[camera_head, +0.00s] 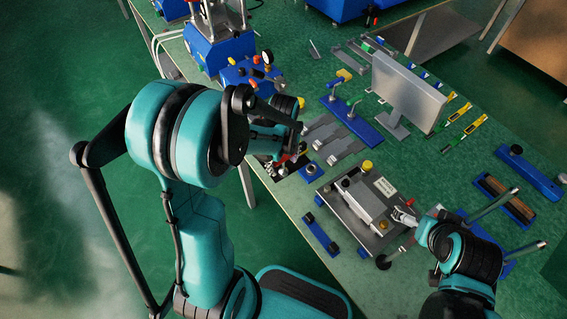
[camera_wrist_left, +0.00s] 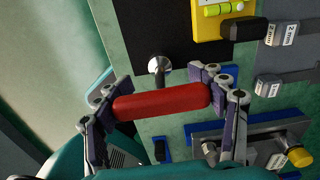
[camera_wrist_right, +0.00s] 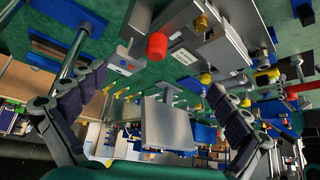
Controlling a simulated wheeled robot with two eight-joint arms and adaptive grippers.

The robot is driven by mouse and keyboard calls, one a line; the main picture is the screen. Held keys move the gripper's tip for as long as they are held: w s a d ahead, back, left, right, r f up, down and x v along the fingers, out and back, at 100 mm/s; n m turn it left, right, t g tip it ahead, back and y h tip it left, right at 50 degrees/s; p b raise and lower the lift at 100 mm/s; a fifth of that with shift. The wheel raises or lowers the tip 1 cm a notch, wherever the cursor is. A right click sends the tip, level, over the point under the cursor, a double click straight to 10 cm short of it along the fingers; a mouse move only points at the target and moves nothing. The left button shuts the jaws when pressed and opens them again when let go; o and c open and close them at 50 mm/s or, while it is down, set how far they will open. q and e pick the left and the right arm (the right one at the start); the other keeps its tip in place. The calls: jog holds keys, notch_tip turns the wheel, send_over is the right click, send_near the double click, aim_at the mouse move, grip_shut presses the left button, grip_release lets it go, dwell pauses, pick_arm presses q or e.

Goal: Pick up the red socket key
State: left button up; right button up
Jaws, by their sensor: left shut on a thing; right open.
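The red socket key (camera_wrist_left: 160,101) is in my left gripper. Its red handle lies across between the two fingers in the left wrist view. A round metal end (camera_wrist_left: 160,66) shows just beyond the handle; I cannot tell whether it is part of the key. My left gripper (camera_wrist_left: 164,93) is shut on the handle, with a finger at each end. In the head view my left gripper (camera_head: 288,158) is over the bench's near left edge, and my arm hides most of the key. My right gripper (camera_wrist_right: 157,90) is open and empty, near the grey press block (camera_head: 363,200).
Below the left gripper are a black mat with tools and a yellow level (camera_wrist_left: 222,18). A grey upright panel (camera_head: 407,92) stands mid-bench. Blue tool holders (camera_head: 352,122) and a blue press (camera_head: 218,50) stand farther back. Green bench top (camera_head: 440,175) is bare between items.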

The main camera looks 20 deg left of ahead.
pick_arm(q)
jog(key=shift+r+p, duration=0.4)
jog(key=shift+r, duration=0.25)
notch_tip(320, 180, up, 3)
jog(key=shift+f+p, duration=0.1)
jog(key=shift+p, duration=0.65)
jog(key=d+r+p, duration=0.1)
jog(key=d+r, duration=0.1)
jog(key=d, duration=0.1)
jog(key=s+d+r+p, duration=0.1)
jog(key=d+r, duration=0.1)
jog(key=d, duration=0.2)
jog(key=s+d+r+p, duration=0.1)
jog(key=d+r, duration=0.1)
jog(key=d, duration=0.2)
jog(key=shift+s+d+r+p, duration=0.25)
jog(key=shift+r+p, duration=0.15)
jog(key=shift+c, duration=0.3)
